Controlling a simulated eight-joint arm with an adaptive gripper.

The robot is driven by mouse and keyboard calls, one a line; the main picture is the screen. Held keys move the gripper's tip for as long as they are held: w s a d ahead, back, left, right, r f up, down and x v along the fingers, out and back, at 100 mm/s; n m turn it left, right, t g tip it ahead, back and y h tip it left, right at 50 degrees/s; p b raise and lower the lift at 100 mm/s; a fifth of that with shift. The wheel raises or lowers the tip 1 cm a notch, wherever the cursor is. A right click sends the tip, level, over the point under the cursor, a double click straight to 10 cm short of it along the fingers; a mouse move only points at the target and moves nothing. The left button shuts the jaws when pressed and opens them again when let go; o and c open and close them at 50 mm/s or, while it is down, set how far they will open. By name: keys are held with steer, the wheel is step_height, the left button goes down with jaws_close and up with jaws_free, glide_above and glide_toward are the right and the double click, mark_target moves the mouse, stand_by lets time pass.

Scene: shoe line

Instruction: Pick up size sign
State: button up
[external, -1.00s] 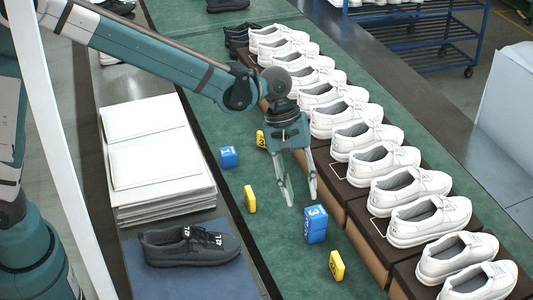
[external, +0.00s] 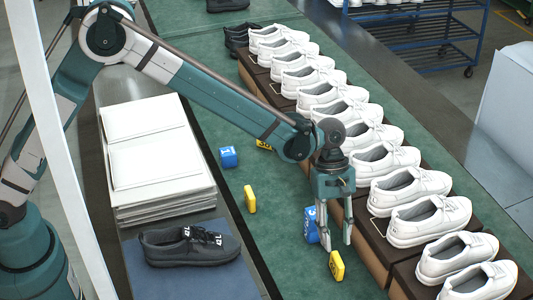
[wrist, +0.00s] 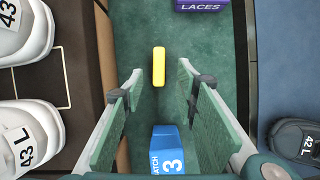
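The nearest yellow sign (external: 337,265) is just below my gripper (external: 335,230). In the wrist view, a yellow sign (wrist: 159,67) shows edge-on, in line with the gap between my fingertips (wrist: 160,85). My gripper is open and empty, pointing down. A blue block marked 3 (external: 311,225) is close beside the fingers and partly behind them; it also shows between them in the wrist view (wrist: 168,150).
White shoes (external: 425,180) line the dark boxes on the right. Another blue block (external: 228,157) stands farther back. White boxes (external: 160,155) and a dark shoe (external: 188,245) are left. A purple LACES box (wrist: 202,5) shows at the wrist view's top.

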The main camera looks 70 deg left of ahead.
mark_target(338, 258)
steer(key=shift+f, duration=0.15)
steer(key=shift+x, duration=1.25)
steer(key=shift+d, duration=0.1)
steer(key=shift+b+x, duration=0.75)
steer(key=shift+x, duration=1.85)
steer(key=shift+w, duration=0.1)
jaws_close()
